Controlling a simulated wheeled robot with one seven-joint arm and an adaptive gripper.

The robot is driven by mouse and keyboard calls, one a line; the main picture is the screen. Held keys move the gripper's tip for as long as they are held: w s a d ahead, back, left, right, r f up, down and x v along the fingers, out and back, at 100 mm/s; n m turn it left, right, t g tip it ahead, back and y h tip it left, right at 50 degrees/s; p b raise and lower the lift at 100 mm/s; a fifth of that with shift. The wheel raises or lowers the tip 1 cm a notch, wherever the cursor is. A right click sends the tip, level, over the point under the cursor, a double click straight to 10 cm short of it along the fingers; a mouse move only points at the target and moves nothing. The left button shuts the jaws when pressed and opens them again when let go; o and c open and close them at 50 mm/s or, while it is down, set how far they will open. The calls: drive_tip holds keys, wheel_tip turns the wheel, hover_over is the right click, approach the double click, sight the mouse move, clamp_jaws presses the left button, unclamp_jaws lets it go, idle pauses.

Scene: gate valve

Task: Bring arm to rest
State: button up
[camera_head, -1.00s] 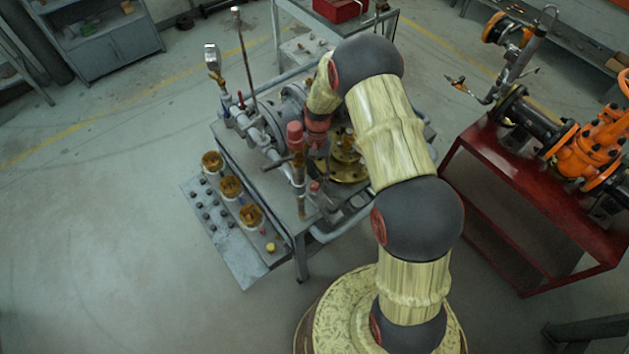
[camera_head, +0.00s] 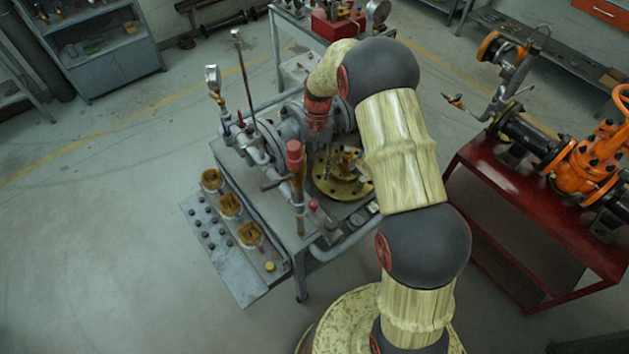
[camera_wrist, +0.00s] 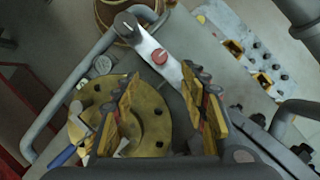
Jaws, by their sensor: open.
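My gripper (camera_wrist: 163,108) is open in the wrist view, its two yellow-and-dark fingers spread apart with nothing held between them. It points down over the bench, with a brass flange (camera_wrist: 152,128) below and behind the left finger. In the head view my arm rises from the base and bends over toward the bench; the gripper itself is hard to make out there. The brass flange (camera_head: 341,182) lies on the grey bench beside the arm.
The grey bench (camera_head: 281,217) carries pipes, a gauge (camera_head: 213,78) and a red-capped upright (camera_head: 295,155). A panel with brass knobs (camera_head: 229,206) juts from its left side. An orange valve (camera_head: 594,150) sits on a red table (camera_head: 500,180) at right. The left floor is clear.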

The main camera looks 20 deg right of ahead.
drive_tip(key=shift+d+r, duration=0.1)
drive_tip(key=shift+r, duration=0.15)
idle(0.4)
